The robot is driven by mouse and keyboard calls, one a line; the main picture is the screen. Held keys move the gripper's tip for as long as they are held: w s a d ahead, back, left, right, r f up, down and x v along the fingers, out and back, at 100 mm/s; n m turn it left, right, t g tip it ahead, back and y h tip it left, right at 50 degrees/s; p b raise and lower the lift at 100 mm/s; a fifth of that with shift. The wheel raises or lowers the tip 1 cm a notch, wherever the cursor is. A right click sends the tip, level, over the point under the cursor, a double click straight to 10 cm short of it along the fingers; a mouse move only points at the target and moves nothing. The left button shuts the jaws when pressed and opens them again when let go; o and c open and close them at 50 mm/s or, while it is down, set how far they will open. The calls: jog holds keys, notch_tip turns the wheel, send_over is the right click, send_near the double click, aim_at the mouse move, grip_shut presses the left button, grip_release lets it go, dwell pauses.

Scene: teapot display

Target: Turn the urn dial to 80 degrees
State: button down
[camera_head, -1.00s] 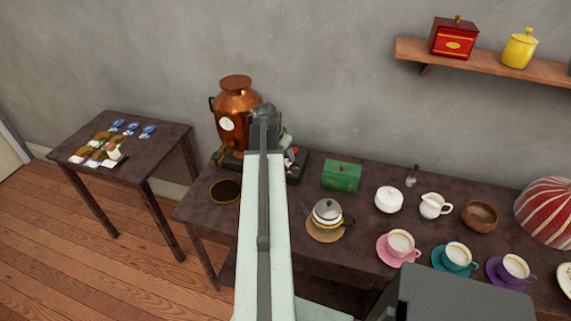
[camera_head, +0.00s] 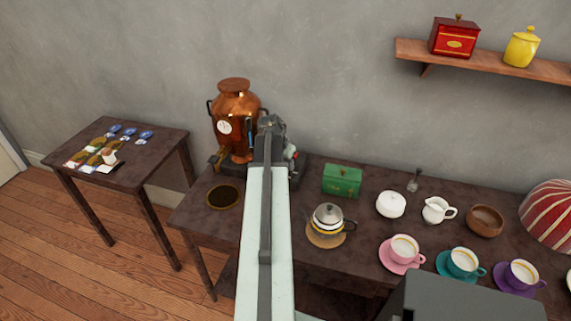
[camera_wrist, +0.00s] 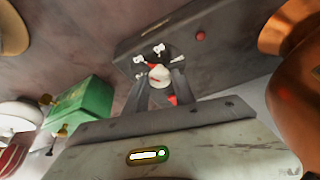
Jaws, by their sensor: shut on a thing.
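The copper urn (camera_head: 233,105) stands at the back left of the long table, with a round white gauge on its front. In the wrist view its copper side (camera_wrist: 297,100) shows at the right. The urn dial (camera_wrist: 159,76) is a pale round knob with a red mark, on a dark box with small white marks and a red spot. My gripper (camera_wrist: 159,83) is shut on the dial, one finger on each side. In the head view my arm hides the dial. The exact angle of the dial cannot be read.
A green tin (camera_head: 342,180) stands right of my arm; it also shows in the wrist view (camera_wrist: 80,110). A glass teapot (camera_head: 327,221) sits in front of it. A white lidded pot (camera_head: 390,204), a jug (camera_head: 436,210) and several cups stand further right.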

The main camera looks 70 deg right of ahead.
jog(key=c, duration=1)
grip_release()
jog(key=shift+c, duration=0.2)
jog(key=p+v, duration=0.7)
jog(key=shift+a+r, duration=0.2)
jog(key=shift+r, duration=0.15)
